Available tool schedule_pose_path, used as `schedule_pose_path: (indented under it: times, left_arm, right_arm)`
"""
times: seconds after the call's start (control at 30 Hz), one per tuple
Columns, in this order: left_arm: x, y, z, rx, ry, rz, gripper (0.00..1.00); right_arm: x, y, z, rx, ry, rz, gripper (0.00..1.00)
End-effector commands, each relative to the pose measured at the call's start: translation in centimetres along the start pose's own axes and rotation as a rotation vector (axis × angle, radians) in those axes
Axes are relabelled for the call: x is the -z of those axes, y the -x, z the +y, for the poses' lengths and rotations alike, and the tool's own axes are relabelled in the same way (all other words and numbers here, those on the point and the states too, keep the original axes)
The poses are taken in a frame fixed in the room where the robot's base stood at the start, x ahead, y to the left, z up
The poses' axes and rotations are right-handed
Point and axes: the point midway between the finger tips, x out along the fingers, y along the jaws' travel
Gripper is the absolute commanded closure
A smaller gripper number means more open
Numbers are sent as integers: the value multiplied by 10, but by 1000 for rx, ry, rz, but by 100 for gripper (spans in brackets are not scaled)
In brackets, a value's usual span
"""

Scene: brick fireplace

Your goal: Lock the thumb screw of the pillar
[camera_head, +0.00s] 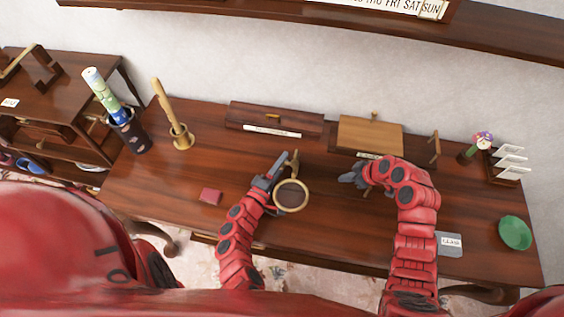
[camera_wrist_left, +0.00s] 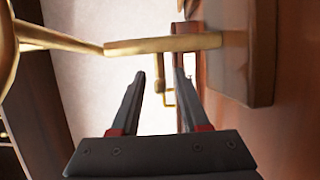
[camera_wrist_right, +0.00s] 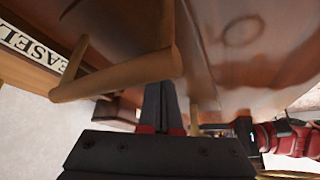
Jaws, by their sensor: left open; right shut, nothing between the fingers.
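A brass ring (camera_head: 291,194) stands over the desk on a thin upright pillar (camera_head: 295,160). In the left wrist view, the brass ring (camera_wrist_left: 8,42) is at the left edge, joined by an arm to the pillar (camera_wrist_left: 165,44), which meets a wooden base (camera_wrist_left: 240,50). My left gripper (camera_head: 276,168) is open beside the pillar, with nothing between its fingers (camera_wrist_left: 160,80). I cannot make out the thumb screw clearly. My right gripper (camera_head: 349,178) is shut and empty, in front of the light wooden box. In the right wrist view, its fingers (camera_wrist_right: 160,105) are together beside wooden rods (camera_wrist_right: 120,78).
A dark box (camera_head: 270,118) and a light wooden box (camera_head: 370,135) stand at the back. The desk's left front is mostly free.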

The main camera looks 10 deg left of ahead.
Motion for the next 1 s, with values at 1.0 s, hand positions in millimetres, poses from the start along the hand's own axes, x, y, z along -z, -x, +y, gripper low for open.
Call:
schedule_pose_path:
  times: [1.0]
  left_arm:
    - [0,121,0,-2,0,0,55]
  right_arm:
    - [-4,-2,-1,4,-3,-8,100]
